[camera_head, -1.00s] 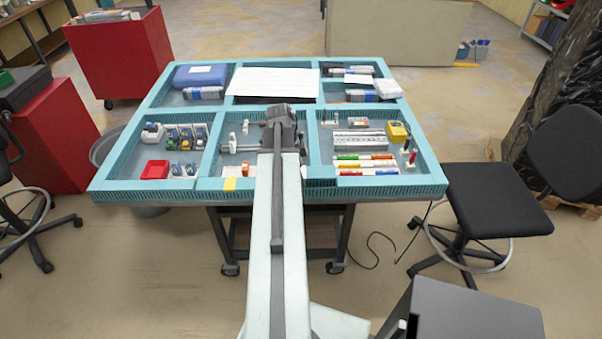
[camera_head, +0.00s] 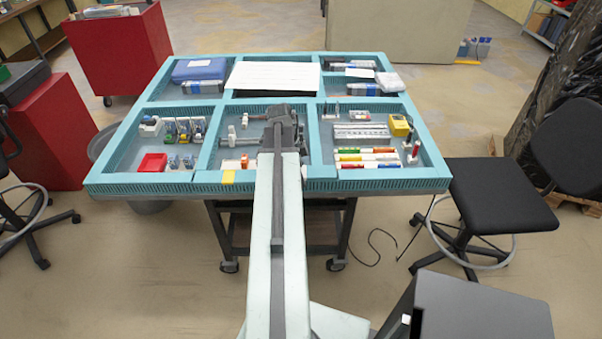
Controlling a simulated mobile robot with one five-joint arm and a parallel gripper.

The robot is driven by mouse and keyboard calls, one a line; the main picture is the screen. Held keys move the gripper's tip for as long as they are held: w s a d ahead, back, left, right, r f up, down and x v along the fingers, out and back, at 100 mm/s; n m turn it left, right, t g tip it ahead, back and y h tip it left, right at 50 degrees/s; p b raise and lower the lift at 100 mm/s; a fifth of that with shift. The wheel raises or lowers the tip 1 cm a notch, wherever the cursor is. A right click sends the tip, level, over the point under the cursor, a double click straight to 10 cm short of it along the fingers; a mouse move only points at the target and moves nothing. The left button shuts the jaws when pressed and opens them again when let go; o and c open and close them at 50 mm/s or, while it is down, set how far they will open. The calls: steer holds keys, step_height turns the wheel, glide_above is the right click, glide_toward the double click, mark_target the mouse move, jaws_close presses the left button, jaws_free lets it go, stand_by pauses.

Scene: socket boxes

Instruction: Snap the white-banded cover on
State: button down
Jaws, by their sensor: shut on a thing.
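My gripper (camera_head: 284,128) is over the front middle compartment of the teal tray table, at the far end of my pale arm.
The left compartment holds a red bin (camera_head: 153,162) and several small blocks. The right compartment holds a grey rail (camera_head: 361,131), a yellow box (camera_head: 399,125) and coloured strips. Teal dividers (camera_head: 216,138) stand around my gripper. A white sheet (camera_head: 274,76) lies behind.

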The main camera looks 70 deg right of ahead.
steer(key=shift+f+b, duration=0.65)
steer(key=shift+f, duration=0.1)
stand_by(0.4)
steer(key=shift+c, duration=2.2)
jaws_free()
steer(key=o, duration=0.4)
steer(key=shift+r, duration=0.15)
steer(key=p+v, duration=0.2)
steer(key=s+p+v, duration=0.1)
steer(key=p+v, duration=0.4)
steer(key=shift+s+d+r+p, duration=0.3)
steer(key=shift+r+p, duration=0.05)
steer(key=shift+p, duration=0.05)
steer(key=shift+f, duration=0.1)
